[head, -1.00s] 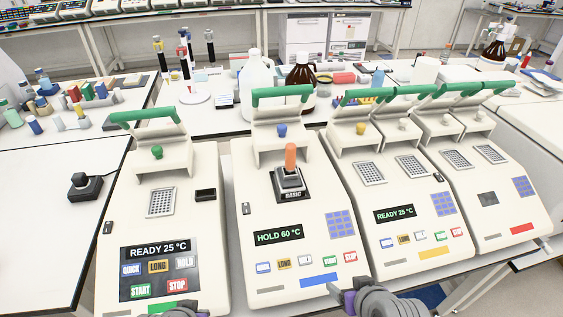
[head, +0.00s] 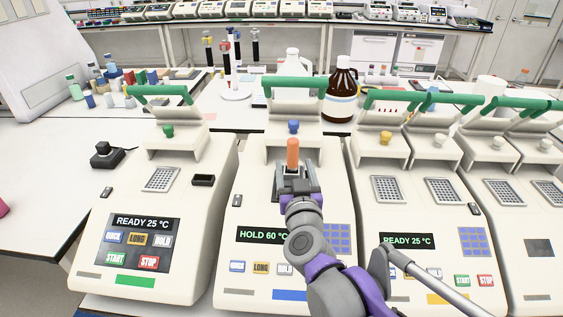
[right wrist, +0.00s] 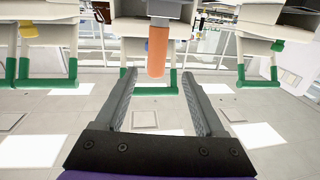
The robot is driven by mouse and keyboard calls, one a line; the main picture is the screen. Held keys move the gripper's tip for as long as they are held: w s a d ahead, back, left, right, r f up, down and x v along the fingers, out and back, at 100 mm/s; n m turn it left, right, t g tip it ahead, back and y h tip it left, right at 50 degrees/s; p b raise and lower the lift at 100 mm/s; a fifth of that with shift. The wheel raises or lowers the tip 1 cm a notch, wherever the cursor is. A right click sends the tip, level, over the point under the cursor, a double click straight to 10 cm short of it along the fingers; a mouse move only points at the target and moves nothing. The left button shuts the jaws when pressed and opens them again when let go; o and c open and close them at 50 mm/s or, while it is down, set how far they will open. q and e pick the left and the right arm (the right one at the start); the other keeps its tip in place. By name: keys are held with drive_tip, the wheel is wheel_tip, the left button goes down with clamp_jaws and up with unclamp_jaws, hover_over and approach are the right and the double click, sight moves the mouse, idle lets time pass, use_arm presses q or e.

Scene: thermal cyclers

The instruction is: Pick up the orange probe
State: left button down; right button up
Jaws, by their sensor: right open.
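Nothing is held. Whether a finger touches the probe cannot be told. My left gripper is not in view.
Cyclers reading READY 25 °C stand to the left (head: 195,218) and right (head: 409,212). Green lid handles (head: 293,82) rise behind the probe. A brown bottle (head: 341,88) and a white jug (head: 291,62) stand farther back. A black knob box (head: 107,154) sits at left.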

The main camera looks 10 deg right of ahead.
sight(291, 152)
drive_tip(key=w, duration=0.5)
drive_tip(key=shift+w+d, duration=0.15)
drive_tip(key=shift+d, duration=0.1)
drive_tip(key=w, duration=0.2)
drive_tip(key=w+d, duration=0.1)
drive_tip(key=w, duration=0.2)
drive_tip(key=shift+w+d+f, duration=0.15)
drive_tip(key=shift+w+d, duration=0.1)
drive_tip(key=shift+w, duration=0.1)
clamp_jaws()
